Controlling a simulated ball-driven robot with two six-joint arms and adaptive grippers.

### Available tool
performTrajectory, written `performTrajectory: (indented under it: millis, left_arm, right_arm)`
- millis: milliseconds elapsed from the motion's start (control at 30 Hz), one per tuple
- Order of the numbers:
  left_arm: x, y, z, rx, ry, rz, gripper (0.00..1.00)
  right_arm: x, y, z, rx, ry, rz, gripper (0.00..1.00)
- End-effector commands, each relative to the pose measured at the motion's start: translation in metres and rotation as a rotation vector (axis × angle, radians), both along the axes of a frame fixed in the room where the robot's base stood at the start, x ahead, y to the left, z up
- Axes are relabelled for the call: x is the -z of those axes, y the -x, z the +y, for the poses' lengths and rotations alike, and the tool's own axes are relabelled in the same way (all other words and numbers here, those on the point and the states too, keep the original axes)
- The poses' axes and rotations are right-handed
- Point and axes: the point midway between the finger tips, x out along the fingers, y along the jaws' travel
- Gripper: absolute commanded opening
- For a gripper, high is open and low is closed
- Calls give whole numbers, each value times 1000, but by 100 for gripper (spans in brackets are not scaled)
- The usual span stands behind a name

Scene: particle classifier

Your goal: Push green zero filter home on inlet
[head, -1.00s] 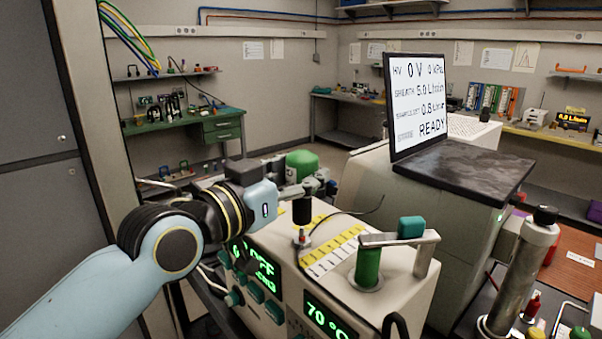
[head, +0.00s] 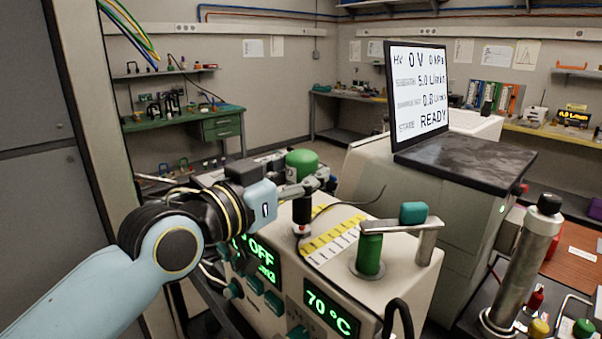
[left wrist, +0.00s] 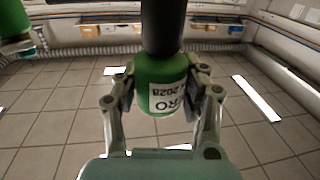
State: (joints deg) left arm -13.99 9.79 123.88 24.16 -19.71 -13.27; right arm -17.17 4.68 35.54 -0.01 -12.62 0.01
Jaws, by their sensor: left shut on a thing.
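The green zero filter (head: 302,163) stands upright above the beige instrument in the head view. My left gripper (head: 310,187) is shut on it. In the left wrist view, which looks upside down, the green body (left wrist: 161,98) with its white label sits between the two fingers. A black cylinder (head: 302,210) extends straight down below the gripper in the head view. Its lower end meets a small pale fitting (head: 302,231), apparently the inlet, on the instrument top. The exact seating at this joint is too small to tell. My right gripper is out of view.
A green post (head: 369,253) and a metal bracket with a green knob (head: 413,212) stand right of the filter. A thin black cable curves behind it. A screen (head: 418,95) stands farther back. A metal cylinder (head: 524,263) stands at the right.

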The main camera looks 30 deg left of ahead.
Motion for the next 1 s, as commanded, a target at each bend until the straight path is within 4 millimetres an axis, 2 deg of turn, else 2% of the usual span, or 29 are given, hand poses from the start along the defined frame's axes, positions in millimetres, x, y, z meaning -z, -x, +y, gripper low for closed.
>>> performTrajectory:
  millis: [533,567,700,767,1000]
  left_arm:
    - [17,0,0,0,0,7,8]
    - [16,0,0,0,0,7,46]
    - [15,0,0,0,0,5,64]
    - [15,0,0,0,-1,5,69]
    - [15,1,0,0,-1,5,69]
  right_arm:
    - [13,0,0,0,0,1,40]
    - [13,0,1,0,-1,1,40]
    - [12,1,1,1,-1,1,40]
    - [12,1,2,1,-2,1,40]
    - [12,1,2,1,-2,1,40]
